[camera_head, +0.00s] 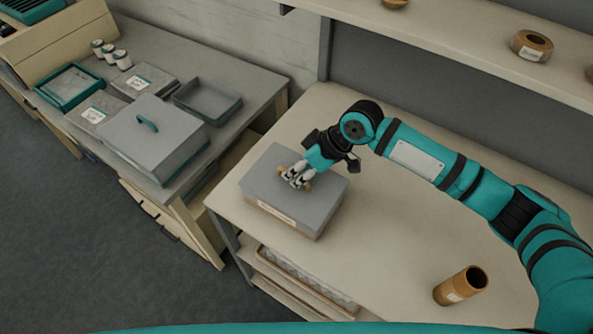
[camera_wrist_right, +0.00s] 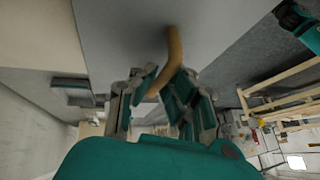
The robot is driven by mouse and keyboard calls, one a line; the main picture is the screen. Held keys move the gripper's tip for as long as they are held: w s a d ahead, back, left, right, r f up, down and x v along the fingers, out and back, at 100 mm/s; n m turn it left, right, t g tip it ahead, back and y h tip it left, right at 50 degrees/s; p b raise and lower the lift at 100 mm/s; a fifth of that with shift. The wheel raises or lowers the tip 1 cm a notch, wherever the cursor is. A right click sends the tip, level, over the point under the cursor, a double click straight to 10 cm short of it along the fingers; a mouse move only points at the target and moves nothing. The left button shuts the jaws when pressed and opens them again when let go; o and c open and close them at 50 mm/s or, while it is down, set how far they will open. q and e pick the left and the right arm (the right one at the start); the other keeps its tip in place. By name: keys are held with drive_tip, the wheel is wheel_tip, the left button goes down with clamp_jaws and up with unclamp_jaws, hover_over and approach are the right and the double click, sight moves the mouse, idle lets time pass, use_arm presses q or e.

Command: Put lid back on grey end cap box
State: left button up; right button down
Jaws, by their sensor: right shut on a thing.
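A box (camera_head: 275,221) with a pale label on its front side stands on the near bench. A flat grey lid (camera_head: 322,192) lies over its top. From the head view I cannot tell whether the lid is fully seated. My right gripper (camera_head: 296,181) is over the lid, shut on its curved tan handle, which shows between the fingers in the right wrist view (camera_wrist_right: 174,62). The grey lid surface (camera_wrist_right: 130,35) fills the upper part of that view. The box's inside is hidden. My left gripper is not in view.
A shelf (camera_head: 470,47) with a tape roll (camera_head: 531,45) runs above. The left bench holds a larger grey box (camera_head: 152,132) with a teal handle and a grey tray (camera_head: 207,99). Bench space right of the box is clear.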

drive_tip(key=c, duration=0.9)
unclamp_jaws()
drive_tip(key=shift+r, duration=0.1)
drive_tip(key=shift+r+p, duration=3.45)
drive_tip(key=shift+p, duration=0.1)
clamp_jaws()
